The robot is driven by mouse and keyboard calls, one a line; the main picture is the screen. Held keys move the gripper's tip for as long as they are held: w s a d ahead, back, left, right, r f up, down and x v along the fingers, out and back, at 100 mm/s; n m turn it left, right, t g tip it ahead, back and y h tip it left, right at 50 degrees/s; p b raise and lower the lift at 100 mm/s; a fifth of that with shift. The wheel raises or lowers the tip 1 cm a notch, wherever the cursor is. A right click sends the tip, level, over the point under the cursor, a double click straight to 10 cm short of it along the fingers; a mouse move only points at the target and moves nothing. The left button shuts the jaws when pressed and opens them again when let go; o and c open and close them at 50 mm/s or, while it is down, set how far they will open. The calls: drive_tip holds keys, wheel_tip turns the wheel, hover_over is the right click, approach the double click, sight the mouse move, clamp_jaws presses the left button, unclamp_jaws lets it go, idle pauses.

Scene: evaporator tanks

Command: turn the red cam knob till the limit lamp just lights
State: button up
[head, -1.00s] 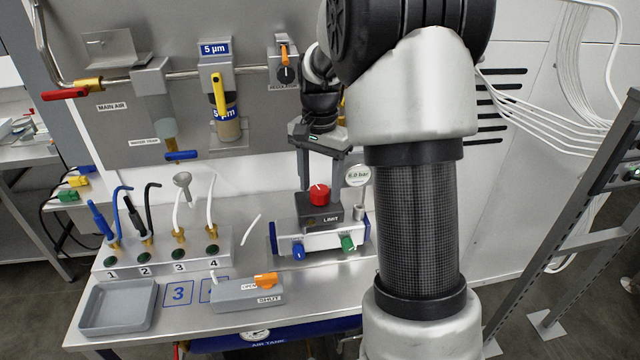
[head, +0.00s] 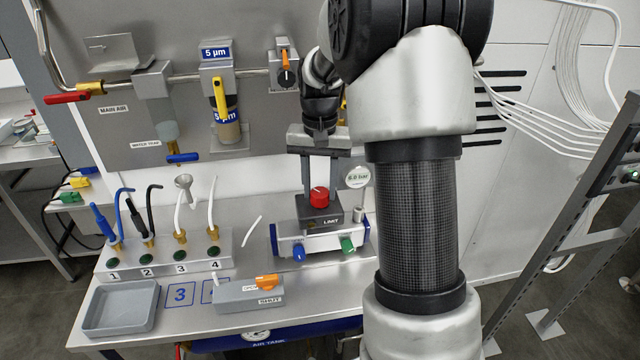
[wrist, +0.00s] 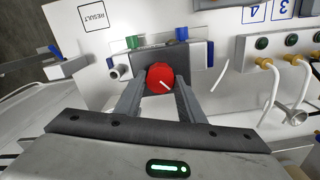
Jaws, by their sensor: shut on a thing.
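The red cam knob (head: 319,197) sits on top of a dark grey box (head: 312,215) marked LIMIT. My gripper (head: 320,193) reaches down from above, its two grey fingers at either side of the knob. In the wrist view the knob (wrist: 160,78) is between the fingertips, which are shut on it, and a white pointer line shows on its face. I cannot make out a lit limit lamp by the LIMIT label; the fingers and knob may hide part of the box top.
A white block with a blue knob (head: 298,252) and a green knob (head: 347,244) lies under the box. A valve with an orange handle (head: 267,282), a grey tray (head: 119,308) and a tube manifold (head: 165,252) are to the left.

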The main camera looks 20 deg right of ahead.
sight(320, 192)
drive_tip(key=o, duration=1)
drive_tip(key=shift+o, duration=0.2)
drive_tip(key=shift+r, duration=0.1)
wheel_tip(320, 192, up, 17)
drive_tip(key=p, duration=0.1)
drive_tip(key=shift+r+p, duration=0.15)
drive_tip(key=shift+p, duration=0.15)
